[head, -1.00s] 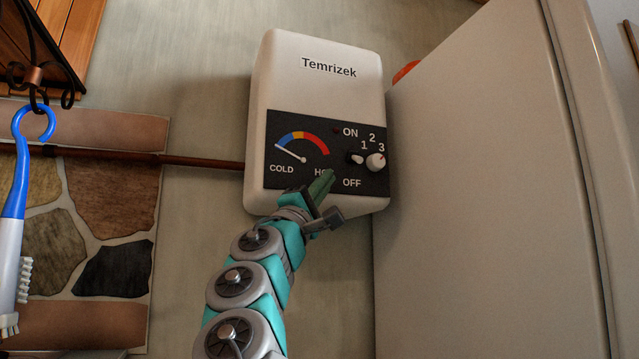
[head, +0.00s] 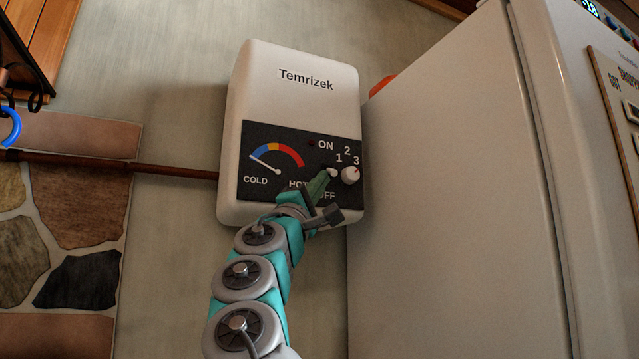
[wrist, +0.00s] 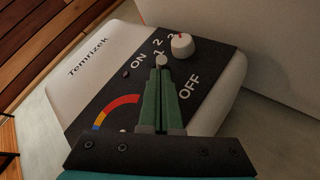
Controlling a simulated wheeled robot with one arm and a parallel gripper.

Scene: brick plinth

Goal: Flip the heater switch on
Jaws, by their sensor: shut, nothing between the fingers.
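The white heater (head: 292,95), marked Temrizek, hangs on the wall and has a black panel with a dial, ON and OFF marks and a knob. Its small light switch (head: 332,172) sits between ON and OFF, left of the white knob (head: 351,176). The switch also shows in the wrist view (wrist: 162,60), right at my fingertips. My gripper (head: 322,176) is shut and empty, its green fingers pointing up at the switch from below. In the wrist view the fingertips overlap the switch's lower edge; I cannot tell if they touch it. The dial needle points towards COLD.
A large white fridge (head: 450,190) stands close on the right. A brown pipe (head: 170,171) runs into the heater from the left. A stone-patterned wall panel (head: 75,235) and a wooden cabinet (head: 38,30) are at the left. The wall below the heater is clear.

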